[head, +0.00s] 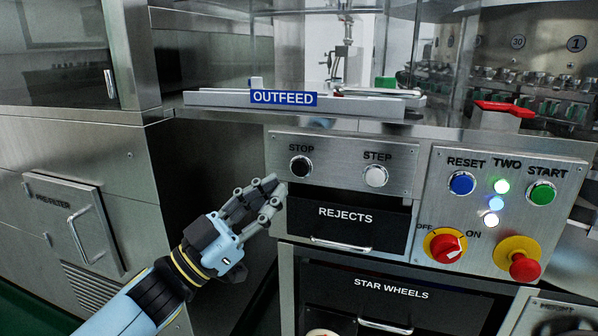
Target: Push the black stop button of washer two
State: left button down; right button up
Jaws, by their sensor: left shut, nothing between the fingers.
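The black stop button (300,166) sits under the word STOP on a steel panel (335,190) left of the panel marked TWO. A pale step button (375,176) is to its right on the same panel. My left gripper (277,189) is shut and empty. Its fingertips show just below and left of the stop button in the picture and do not cover it. Whether they touch the panel I cannot tell. My right gripper is not in view.
The panel marked TWO has a blue reset button (462,183), a green start button (541,192), a red switch (445,246) and a red mushroom knob (524,266). A REJECTS drawer (345,226) is below the stop button. An OUTFEED ledge (350,106) juts above.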

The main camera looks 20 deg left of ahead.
aim_at(300, 168)
pick_arm(q)
jog(key=shift+w+d+b, duration=0.15)
jog(key=shift+w+b, duration=1.25)
jog(key=shift+w, duration=2.5)
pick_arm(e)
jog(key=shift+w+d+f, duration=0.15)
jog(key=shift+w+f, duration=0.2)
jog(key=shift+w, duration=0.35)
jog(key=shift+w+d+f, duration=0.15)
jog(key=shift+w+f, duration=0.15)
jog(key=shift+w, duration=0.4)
